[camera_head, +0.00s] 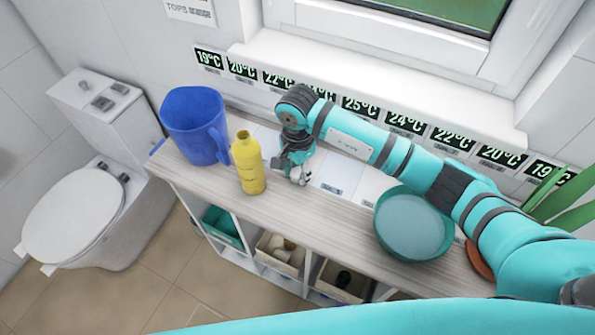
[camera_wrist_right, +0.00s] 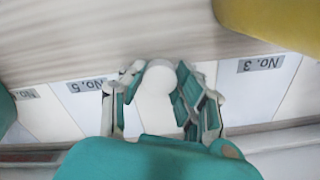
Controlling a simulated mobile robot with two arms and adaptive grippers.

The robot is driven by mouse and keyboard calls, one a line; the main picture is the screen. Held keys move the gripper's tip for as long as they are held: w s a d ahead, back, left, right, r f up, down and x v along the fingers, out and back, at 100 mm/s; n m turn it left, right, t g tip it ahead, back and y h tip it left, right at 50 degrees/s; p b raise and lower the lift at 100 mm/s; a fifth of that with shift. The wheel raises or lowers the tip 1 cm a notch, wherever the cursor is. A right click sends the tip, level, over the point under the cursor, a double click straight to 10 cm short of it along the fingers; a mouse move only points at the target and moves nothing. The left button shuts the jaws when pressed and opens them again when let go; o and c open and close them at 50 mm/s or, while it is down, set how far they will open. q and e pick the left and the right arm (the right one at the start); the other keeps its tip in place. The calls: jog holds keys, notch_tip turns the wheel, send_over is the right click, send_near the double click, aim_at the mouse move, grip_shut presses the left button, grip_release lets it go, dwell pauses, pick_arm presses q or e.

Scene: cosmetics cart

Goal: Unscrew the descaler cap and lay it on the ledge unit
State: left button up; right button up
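The yellow descaler bottle (camera_head: 248,165) stands upright on the ledge unit (camera_head: 330,228), its narrow neck open and bare. Its lower part also shows at the top right of the right wrist view (camera_wrist_right: 270,22). My right gripper (camera_head: 299,176) points down just right of the bottle, low over the unit's top by the numbered cards. In the right wrist view a round white cap (camera_wrist_right: 157,76) sits between its fingertips, which appear closed on both sides of it. I cannot tell whether the cap touches the surface. My left gripper is out of view.
A blue jug (camera_head: 193,120) stands left of the bottle, close to it. A teal bowl (camera_head: 412,225) stands to the right. Wood is clear between the gripper and bowl. Temperature displays (camera_head: 361,106) line the wall behind, under the window sill. A toilet (camera_head: 72,215) is at left.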

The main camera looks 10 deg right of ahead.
jog(key=shift+o, duration=1.1)
jog(key=shift+s+f, duration=0.2)
jog(key=shift+f, duration=0.2)
jog(key=shift+o, duration=1.2)
jog(key=shift+w+f, duration=0.1)
